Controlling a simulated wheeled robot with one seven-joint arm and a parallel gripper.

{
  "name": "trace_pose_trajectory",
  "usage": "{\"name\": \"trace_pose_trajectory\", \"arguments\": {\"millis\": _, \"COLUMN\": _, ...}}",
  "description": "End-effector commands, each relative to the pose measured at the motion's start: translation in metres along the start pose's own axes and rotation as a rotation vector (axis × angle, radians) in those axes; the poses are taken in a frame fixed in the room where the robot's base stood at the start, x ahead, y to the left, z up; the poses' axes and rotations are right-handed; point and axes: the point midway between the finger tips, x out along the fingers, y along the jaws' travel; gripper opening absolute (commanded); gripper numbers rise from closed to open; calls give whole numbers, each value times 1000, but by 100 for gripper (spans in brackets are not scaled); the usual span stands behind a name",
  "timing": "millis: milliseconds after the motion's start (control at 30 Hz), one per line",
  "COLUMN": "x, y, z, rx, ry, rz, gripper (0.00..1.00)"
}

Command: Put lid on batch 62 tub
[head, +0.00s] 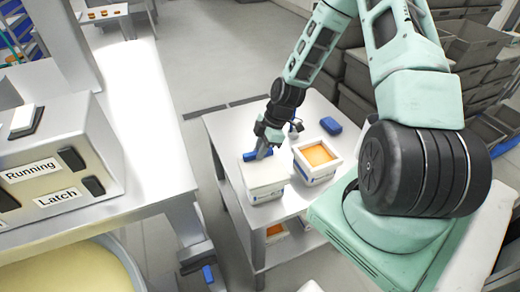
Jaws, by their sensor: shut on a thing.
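My gripper (264,151) is shut on a blue handle-like piece (250,156) at the top of a white tub (264,184) on the small white table. The tub's top looks white and covered, so the blue piece seems to belong to a white lid (262,170). I cannot tell whether the lid is fully seated. Just right of it stands an open white tub (318,172) with orange filling. Both tubs carry blue-marked labels, too small to read, so I cannot tell which is batch 62. The fingers partly hide the blue piece.
A separate blue block (331,126) lies behind the open tub. Another orange-filled tub (275,231) sits on the lower shelf. A bench with a Running/Latch box (60,165) stands left. Grey crates (375,105) are stacked behind. The table's front-left corner (250,220) is bare.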

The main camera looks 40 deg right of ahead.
Motion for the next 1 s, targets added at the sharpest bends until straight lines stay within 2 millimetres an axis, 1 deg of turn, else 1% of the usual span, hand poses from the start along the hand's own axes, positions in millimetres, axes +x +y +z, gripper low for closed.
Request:
{"name": "trace_pose_trajectory", "arguments": {"millis": 433, "x": 5, "y": 0, "z": 2, "rx": 0, "ry": 0, "rz": 0, "gripper": 0}}
{"name": "trace_pose_trajectory", "arguments": {"millis": 467, "x": 4, "y": 0, "z": 2, "rx": 0, "ry": 0, "rz": 0, "gripper": 23}}
{"name": "trace_pose_trajectory", "arguments": {"millis": 500, "x": 4, "y": 0, "z": 2, "rx": 0, "ry": 0, "rz": 0, "gripper": 34}}
{"name": "trace_pose_trajectory", "arguments": {"millis": 533, "x": 4, "y": 0, "z": 2, "rx": 0, "ry": 0, "rz": 0, "gripper": 43}}
{"name": "trace_pose_trajectory", "arguments": {"millis": 733, "x": 4, "y": 0, "z": 2, "rx": 0, "ry": 0, "rz": 0, "gripper": 43}}
{"name": "trace_pose_trajectory", "arguments": {"millis": 767, "x": 4, "y": 0, "z": 2, "rx": 0, "ry": 0, "rz": 0, "gripper": 49}}
{"name": "trace_pose_trajectory", "arguments": {"millis": 800, "x": 4, "y": 0, "z": 2, "rx": 0, "ry": 0, "rz": 0, "gripper": 60}}
{"name": "trace_pose_trajectory", "arguments": {"millis": 833, "x": 4, "y": 0, "z": 2, "rx": 0, "ry": 0, "rz": 0, "gripper": 65}}
{"name": "trace_pose_trajectory", "arguments": {"millis": 1000, "x": 4, "y": 0, "z": 2, "rx": 0, "ry": 0, "rz": 0, "gripper": 65}}
